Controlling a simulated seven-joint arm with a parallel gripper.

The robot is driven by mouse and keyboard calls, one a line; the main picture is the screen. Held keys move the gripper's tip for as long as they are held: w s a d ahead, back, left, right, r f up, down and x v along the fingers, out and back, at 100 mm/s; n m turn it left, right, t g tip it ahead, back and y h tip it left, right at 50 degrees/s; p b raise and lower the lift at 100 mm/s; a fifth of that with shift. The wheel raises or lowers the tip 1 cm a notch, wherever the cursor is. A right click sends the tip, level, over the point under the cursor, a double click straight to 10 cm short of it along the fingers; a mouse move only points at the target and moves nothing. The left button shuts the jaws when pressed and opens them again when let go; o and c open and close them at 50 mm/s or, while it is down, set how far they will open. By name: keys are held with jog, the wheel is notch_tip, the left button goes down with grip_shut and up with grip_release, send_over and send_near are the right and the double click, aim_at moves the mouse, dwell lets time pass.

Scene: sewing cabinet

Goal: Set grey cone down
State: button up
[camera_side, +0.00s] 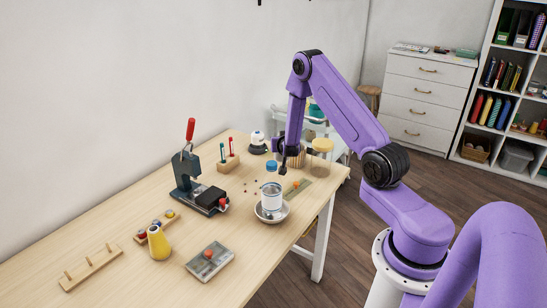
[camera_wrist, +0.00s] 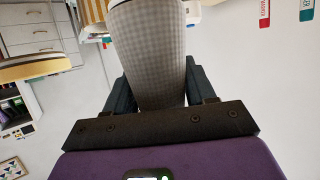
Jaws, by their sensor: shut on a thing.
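My gripper (camera_side: 284,160) is over the far right part of the table, among several small items. In the wrist view, my gripper (camera_wrist: 158,85) is shut on the grey cone (camera_wrist: 147,45), which has a fine checked surface and stands between the two dark fingers. The wrist view crops its far end. In the side view I cannot clearly make out the cone at the gripper, nor tell whether it touches the table. A yellow cone (camera_side: 158,243) stands apart at the front left.
A red-handled press (camera_side: 187,172) and a peg rack (camera_side: 90,266) stand left. Bare table (camera_side: 120,220) lies at left.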

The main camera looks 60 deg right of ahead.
jog(key=shift+w+d+f, duration=0.65)
jog(key=shift+w+f, duration=0.4)
jog(key=shift+f, duration=0.6)
jog(key=shift+w+d+f, duration=0.6)
jog(key=shift+w+f, duration=0.4)
jog(key=shift+f, duration=0.7)
jog(key=shift+w+d+f, duration=0.65)
jog(key=shift+w+f, duration=0.4)
jog(key=shift+f, duration=0.6)
jog(key=o, duration=1.1)
jog(key=shift+f, duration=0.1)
jog(key=shift+c, duration=0.2)
